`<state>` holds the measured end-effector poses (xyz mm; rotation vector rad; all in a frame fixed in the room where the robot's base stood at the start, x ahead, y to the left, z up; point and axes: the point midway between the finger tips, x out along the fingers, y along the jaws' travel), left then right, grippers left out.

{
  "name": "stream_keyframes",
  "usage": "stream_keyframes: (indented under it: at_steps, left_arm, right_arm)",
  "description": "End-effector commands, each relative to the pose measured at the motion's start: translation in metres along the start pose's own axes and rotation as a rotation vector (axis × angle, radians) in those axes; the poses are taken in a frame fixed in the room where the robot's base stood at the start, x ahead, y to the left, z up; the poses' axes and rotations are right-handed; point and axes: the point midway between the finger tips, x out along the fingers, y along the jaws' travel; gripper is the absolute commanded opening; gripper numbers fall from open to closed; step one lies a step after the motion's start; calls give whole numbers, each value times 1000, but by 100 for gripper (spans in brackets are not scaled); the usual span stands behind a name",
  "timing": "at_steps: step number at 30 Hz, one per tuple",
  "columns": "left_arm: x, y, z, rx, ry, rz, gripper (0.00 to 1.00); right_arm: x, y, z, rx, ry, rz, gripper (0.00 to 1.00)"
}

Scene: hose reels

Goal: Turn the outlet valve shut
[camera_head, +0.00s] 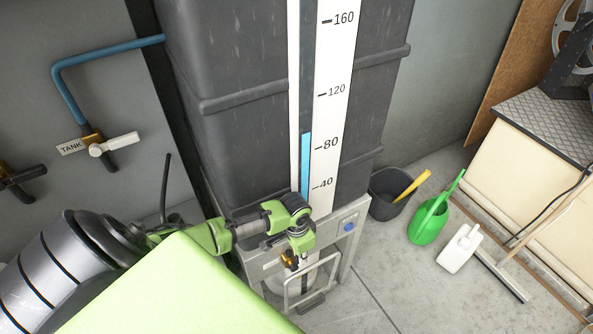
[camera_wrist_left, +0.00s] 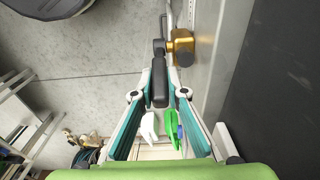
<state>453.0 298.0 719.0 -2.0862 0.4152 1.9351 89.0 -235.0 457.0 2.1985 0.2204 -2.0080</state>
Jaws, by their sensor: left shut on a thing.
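The outlet valve sits low on the front of the dark water tank (camera_head: 235,130). In the head view its brass body (camera_head: 290,262) shows just below my left gripper (camera_head: 300,243), which hides most of the handle. In the left wrist view the brass valve body (camera_wrist_left: 181,47) is beside the grey wall, with a dark handle (camera_wrist_left: 159,85) reaching back between the fingers. My left gripper (camera_wrist_left: 160,75) is shut on this handle, which lies roughly along the gripper's length. My right gripper is in neither view.
A metal stand (camera_head: 352,225) carries the tank. Right of it on the floor are a dark bucket (camera_head: 385,203), a green watering can (camera_head: 428,222) and a white bottle (camera_head: 459,250). A TANK-labelled valve (camera_head: 115,145) is on the left wall. Floor in front is partly clear.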

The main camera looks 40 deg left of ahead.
Motion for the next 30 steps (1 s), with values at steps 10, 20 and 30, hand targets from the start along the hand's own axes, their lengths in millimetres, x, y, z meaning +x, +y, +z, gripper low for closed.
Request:
stream_keyframes:
  at_steps: [10, 20, 30]
  left_arm:
    - [10, 0, -16, -1, -216, -1, 0]
    - [12, 0, -19, 0, -299, 0, 0]
    - [12, 0, -19, 0, -303, 0, 0]
  right_arm:
    - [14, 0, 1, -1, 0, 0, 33]
    - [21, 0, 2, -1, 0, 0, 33]
    - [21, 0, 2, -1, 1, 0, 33]
